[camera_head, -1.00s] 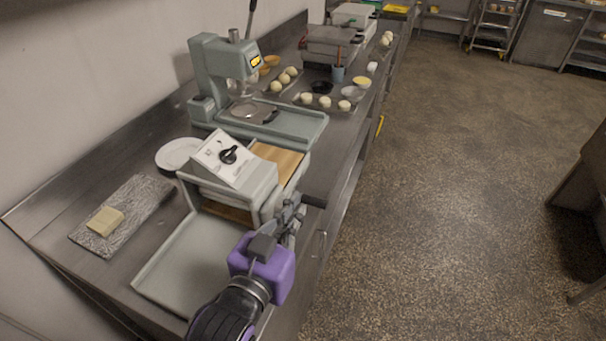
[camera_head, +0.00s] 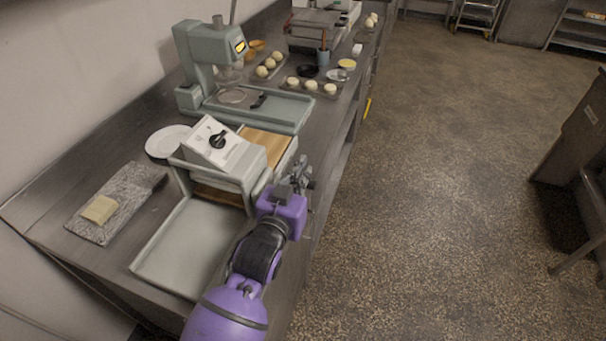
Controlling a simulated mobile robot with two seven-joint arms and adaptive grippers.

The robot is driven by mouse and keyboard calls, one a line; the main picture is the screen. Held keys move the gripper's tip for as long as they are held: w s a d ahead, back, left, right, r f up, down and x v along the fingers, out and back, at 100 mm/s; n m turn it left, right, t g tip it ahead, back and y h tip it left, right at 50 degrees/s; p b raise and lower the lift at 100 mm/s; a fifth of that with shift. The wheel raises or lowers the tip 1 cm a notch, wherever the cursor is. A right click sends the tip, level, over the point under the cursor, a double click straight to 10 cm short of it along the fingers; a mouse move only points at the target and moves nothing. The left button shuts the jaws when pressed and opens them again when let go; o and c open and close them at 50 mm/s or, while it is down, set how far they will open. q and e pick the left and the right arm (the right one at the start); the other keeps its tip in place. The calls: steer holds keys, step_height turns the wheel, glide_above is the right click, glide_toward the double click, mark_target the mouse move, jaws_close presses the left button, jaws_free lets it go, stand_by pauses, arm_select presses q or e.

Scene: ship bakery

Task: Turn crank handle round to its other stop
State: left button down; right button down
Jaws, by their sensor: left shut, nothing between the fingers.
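The grey roller machine (camera_head: 216,150) with a black dial (camera_head: 218,141) stands on the steel counter, a tray in front of it and a tan board (camera_head: 262,146) behind. My left gripper (camera_head: 302,168), on its purple wrist, is at the machine's right side, over the counter's edge. Its fingers are shut, with nothing seen between them. The crank handle cannot be made out clearly; the gripper and wrist cover that side of the machine. I cannot tell whether the gripper touches it. My right gripper is out of view.
A stone slab (camera_head: 125,190) with a pale block (camera_head: 100,209) and a white plate (camera_head: 167,141) lie left of the machine. A grey-green press (camera_head: 207,52) and dough balls (camera_head: 270,66) stand behind. The speckled floor (camera_head: 430,200) to the right is clear.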

arm_select(q)
steer(key=shift+f, duration=0.1)
steer(key=shift+f, duration=0.75)
steer(key=shift+w, duration=0.1)
